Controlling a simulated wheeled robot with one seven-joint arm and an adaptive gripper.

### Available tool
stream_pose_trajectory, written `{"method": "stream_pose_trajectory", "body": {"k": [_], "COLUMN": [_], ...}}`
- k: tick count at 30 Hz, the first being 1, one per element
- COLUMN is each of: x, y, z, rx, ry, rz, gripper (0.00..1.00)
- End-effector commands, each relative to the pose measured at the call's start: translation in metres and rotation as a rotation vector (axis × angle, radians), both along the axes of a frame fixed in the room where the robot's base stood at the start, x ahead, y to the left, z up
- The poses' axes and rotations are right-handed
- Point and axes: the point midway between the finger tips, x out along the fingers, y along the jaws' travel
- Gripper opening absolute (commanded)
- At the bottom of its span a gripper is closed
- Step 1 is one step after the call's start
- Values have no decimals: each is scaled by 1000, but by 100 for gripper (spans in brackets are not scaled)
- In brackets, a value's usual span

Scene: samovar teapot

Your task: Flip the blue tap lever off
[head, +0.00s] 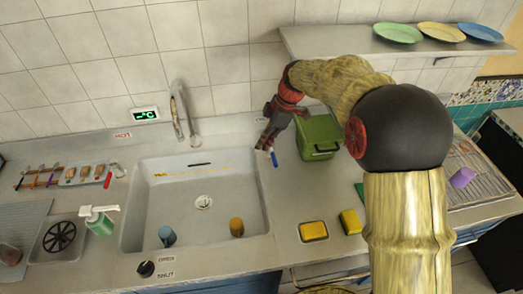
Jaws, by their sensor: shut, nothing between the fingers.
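The blue tap lever (274,158) is a small stick on the counter at the right back corner of the sink (190,212). My gripper (265,147) is shut and empty, pointing down just above and behind the lever. Its fingertips look very close to the lever; I cannot tell whether they touch. The gripper partly hides the tap body around the lever. A matching red lever (107,180) is at the sink's left side, near a HOT label (123,135). The spout (180,112) rises at the back, beside a display (145,114) with green characters.
A green bin (320,138) stands right of my gripper, close to the arm. Yellow sponges (313,231) lie on the counter. A blue cup (167,236) and a yellow cup (237,227) are in the sink. A shelf with plates (398,33) hangs at the upper right.

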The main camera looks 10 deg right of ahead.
Motion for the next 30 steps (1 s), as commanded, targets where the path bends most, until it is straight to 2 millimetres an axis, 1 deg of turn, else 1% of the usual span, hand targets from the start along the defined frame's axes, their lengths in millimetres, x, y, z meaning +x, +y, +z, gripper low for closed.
{"method": "stream_pose_trajectory", "body": {"k": [1,3,6,9,26,30], "x": [0,0,0,0,-1,-1], "y": [-4,-7,-11,-13,-15,-15], "z": [11,21,31,37,39,39], "rx": [0,0,1,0,0,1], "ry": [-2,-1,0,1,1,13], "rz": [-2,-1,0,0,0,-33], "gripper": [0,0,0,0,0,0]}}
